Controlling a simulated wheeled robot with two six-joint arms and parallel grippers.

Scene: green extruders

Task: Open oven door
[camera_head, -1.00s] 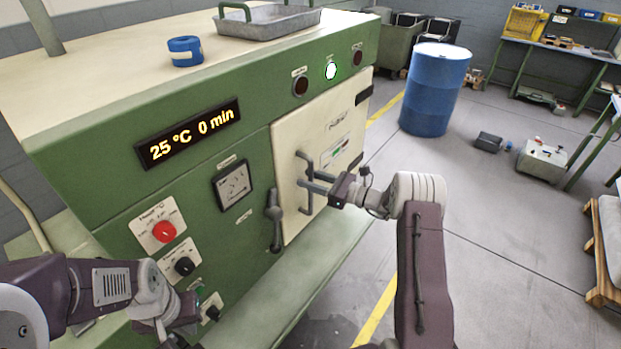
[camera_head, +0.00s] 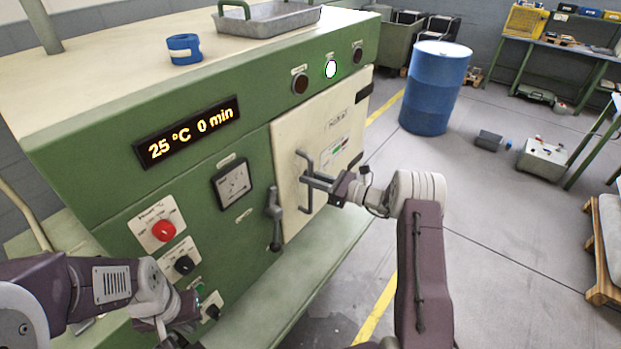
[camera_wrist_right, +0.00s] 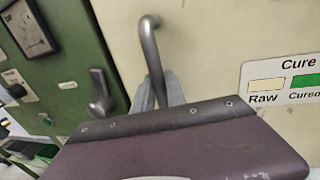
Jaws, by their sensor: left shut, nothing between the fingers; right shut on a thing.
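The cream oven door (camera_head: 345,125) is on the front of the green oven (camera_head: 90,160) and looks closed. A grey vertical bar handle (camera_head: 307,200) is on the door; it also shows in the right wrist view (camera_wrist_right: 150,48). My right gripper (camera_head: 312,182) is shut on this handle, with its fingers (camera_wrist_right: 165,92) on either side of the bar. A dark latch lever (camera_head: 275,222) hangs left of the door, pointing down; it shows in the right wrist view (camera_wrist_right: 101,95). My left gripper (camera_head: 180,328) is shut and empty near the lower knobs, its fingertips mostly hidden.
A display (camera_head: 190,133) reads 25 °C 0 min above a red knob (camera_head: 164,231) and a black knob (camera_head: 183,265). A metal tray (camera_head: 268,22) and blue tape roll (camera_head: 184,48) lie on top. A blue barrel (camera_head: 435,90) stands behind right.

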